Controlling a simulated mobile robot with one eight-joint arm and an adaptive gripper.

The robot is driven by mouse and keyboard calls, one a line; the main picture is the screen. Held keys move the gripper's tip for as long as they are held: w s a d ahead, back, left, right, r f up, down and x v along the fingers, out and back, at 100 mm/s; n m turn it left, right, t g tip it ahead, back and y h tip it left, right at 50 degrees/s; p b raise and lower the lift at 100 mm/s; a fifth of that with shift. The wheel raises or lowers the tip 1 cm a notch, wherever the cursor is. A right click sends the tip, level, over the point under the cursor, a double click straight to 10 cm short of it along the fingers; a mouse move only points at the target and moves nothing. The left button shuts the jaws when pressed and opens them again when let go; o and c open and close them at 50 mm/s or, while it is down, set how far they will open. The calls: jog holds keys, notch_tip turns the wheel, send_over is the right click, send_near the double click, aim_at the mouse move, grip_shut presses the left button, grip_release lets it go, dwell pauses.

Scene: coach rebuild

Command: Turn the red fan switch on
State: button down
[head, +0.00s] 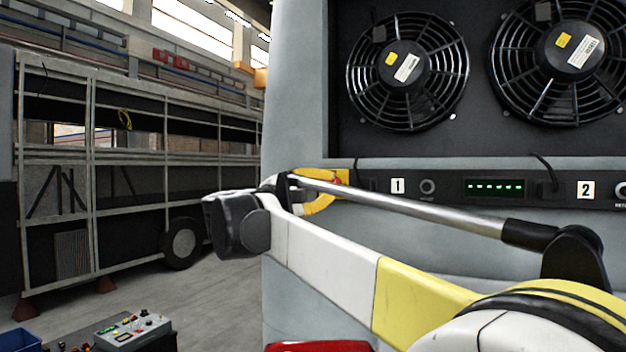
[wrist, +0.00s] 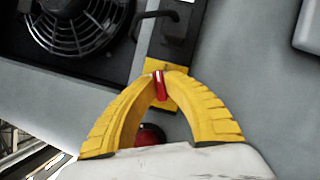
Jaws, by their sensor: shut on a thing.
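My gripper (head: 318,205) has yellow fingers and is at the left end of the dark control strip under the fans in the head view. In the wrist view, the fingertips (wrist: 161,78) meet around the red switch handle (wrist: 159,86), which stands in front of a yellow plate (wrist: 160,68). The gripper is shut on this handle. In the head view only a little red shows beside the fingers, and my arm and gripper hide most of the switch. I cannot tell the switch's on or off position.
Two black fans (head: 408,72) (head: 562,62) sit above the control strip (head: 450,188), which has labels 1 and 2 and a green-lit display (head: 495,187). A round red thing (wrist: 150,135) lies behind the fingers. A control box (head: 132,330) stands at lower left. Open floor lies left.

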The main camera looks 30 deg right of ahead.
jog(key=m+p, duration=0.1)
jog(key=m, duration=0.1)
jog(key=m+y+p, duration=0.1)
jog(key=m, duration=0.1)
jog(key=shift+r+m+g+y, duration=0.1)
jog(key=shift+m+g+y, duration=0.2)
jog(key=shift+m+g, duration=0.1)
dwell(0.5)
jog(key=c, duration=1.5)
grip_release()
jog(key=v, duration=1.2)
